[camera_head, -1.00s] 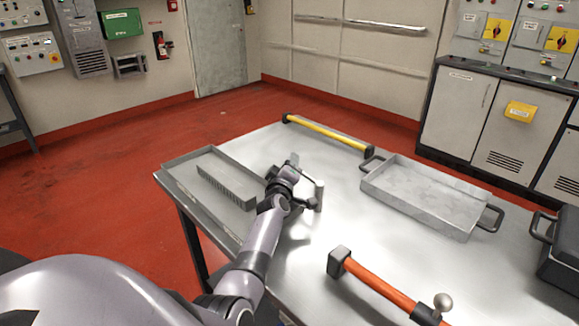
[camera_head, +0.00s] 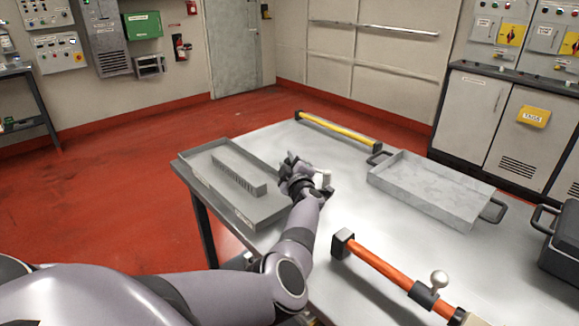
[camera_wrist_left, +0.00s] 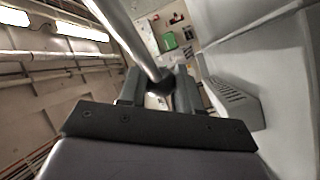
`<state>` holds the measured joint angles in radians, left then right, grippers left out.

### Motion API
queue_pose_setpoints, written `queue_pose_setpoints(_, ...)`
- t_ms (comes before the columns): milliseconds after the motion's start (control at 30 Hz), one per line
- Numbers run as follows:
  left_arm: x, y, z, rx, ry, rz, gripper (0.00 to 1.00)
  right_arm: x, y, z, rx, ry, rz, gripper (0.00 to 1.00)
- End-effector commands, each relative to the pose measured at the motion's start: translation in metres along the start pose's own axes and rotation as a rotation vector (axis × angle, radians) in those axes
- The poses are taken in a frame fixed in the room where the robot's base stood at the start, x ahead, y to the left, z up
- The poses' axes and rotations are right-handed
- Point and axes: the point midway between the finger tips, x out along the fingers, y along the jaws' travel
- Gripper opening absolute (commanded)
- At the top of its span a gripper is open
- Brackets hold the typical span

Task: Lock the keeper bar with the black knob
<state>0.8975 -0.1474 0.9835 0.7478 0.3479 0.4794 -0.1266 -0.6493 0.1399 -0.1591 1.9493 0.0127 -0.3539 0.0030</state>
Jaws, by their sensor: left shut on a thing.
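My left gripper (camera_head: 287,160) is above the table beside the right side of the shallow grey tray (camera_head: 262,220). In the left wrist view its fingers (camera_wrist_left: 158,90) are closed around a dark knob-like end, the black knob (camera_wrist_left: 160,86). A shiny metal rod (camera_wrist_left: 130,35) runs from there to the top of that view. In the head view my gripper hides the knob. A grey bar with a toothed side (camera_head: 240,172) lies in the tray; it may be the keeper bar, but I cannot tell. The knob's lock state cannot be seen. My right gripper is not in view.
A yellow bar (camera_head: 340,131) lies at the table's far edge. A metal tray with black handles (camera_head: 430,190) stands to the right. An orange bar with a ball-topped clamp (camera_head: 380,263) is nearer. A dark case (camera_head: 562,245) is at the right edge. Bare table (camera_head: 345,210) lies between.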

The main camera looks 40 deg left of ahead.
Motion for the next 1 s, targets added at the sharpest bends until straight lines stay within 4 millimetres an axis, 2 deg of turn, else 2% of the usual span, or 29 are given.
queue_pose_setpoints(300, -0.007, -0.002, 0.0, 0.0, 0.118, -0.08, 0.0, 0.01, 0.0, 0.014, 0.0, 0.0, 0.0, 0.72)
queue_pose_setpoints(900, -0.012, -0.006, 0.0, 0.001, 0.149, -0.109, 0.0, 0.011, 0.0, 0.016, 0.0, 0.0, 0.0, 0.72)
queue_pose_setpoints(933, -0.012, -0.006, 0.0, 0.001, 0.149, -0.109, 0.4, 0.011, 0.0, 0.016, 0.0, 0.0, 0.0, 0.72)
queue_pose_setpoints(1000, -0.012, -0.006, 0.0, 0.001, 0.148, -0.109, 0.57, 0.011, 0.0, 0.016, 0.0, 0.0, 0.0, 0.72)
